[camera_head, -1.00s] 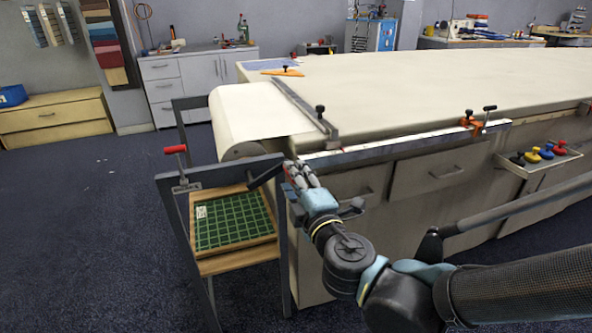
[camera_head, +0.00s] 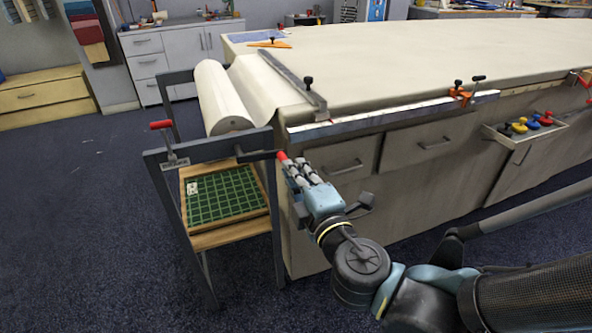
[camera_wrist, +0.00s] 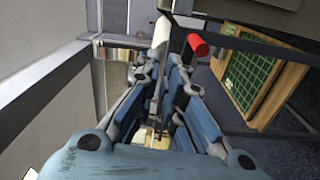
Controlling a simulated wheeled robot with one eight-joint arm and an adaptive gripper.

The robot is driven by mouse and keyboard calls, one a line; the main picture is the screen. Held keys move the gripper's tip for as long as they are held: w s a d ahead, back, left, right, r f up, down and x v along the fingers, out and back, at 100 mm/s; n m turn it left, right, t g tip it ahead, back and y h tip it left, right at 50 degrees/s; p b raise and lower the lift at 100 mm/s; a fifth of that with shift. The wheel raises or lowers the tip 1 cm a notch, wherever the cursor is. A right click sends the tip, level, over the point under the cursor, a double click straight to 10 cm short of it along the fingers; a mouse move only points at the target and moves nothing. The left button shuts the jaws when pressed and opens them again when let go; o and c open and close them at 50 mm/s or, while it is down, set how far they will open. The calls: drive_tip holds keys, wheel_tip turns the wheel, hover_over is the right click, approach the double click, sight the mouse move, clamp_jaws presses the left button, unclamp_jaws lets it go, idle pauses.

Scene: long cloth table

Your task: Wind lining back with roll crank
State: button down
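The roll crank (camera_head: 258,155) is a dark bar with a red handle (camera_head: 282,156) at the right end of the frame by the table. The handle also shows in the wrist view (camera_wrist: 199,45). My gripper (camera_head: 290,167) has its fingertips close to the handle. In the wrist view the handle lies just beyond and right of my fingertips (camera_wrist: 165,63); I cannot tell whether they touch. The fingers point forward close together, and whether they are shut is unclear. The white lining (camera_head: 268,85) runs from the table to a roll (camera_head: 218,98) on the frame.
The dark frame (camera_head: 170,197) carries a wooden shelf with a green gridded board (camera_head: 222,194). The long table's drawers (camera_head: 430,143) stand to the right of my gripper. Open floor lies left.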

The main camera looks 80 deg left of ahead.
wheel_tip(320, 180, down, 7)
drive_tip(key=s+n+t+y, duration=0.1)
drive_tip(key=s+n, duration=0.2)
drive_tip(key=n, duration=0.2)
drive_tip(key=n+t+y, duration=0.1)
drive_tip(key=n+y, duration=0.1)
drive_tip(key=n, duration=0.4)
approach(261, 158)
drive_tip(key=w+a+f, duration=0.2)
drive_tip(key=a+f, duration=0.1)
drive_tip(key=f, duration=0.1)
drive_tip(key=shift+w+a+r, duration=0.25)
drive_tip(key=shift+r, duration=0.4)
drive_tip(key=shift+w+a+r, duration=0.2)
drive_tip(key=shift+w+r, duration=0.05)
drive_tip(key=shift+r, duration=0.4)
drive_tip(key=shift+w+a+r, duration=0.25)
drive_tip(key=shift+r, duration=0.35)
drive_tip(key=shift+w+r+n, duration=0.1)
drive_tip(key=shift+r+n, duration=0.15)
drive_tip(key=shift+n, duration=0.45)
drive_tip(key=shift+w+r+n+g, duration=0.15)
drive_tip(key=shift+r+n+g, duration=0.75)
drive_tip(key=shift+r+n, duration=1.25)
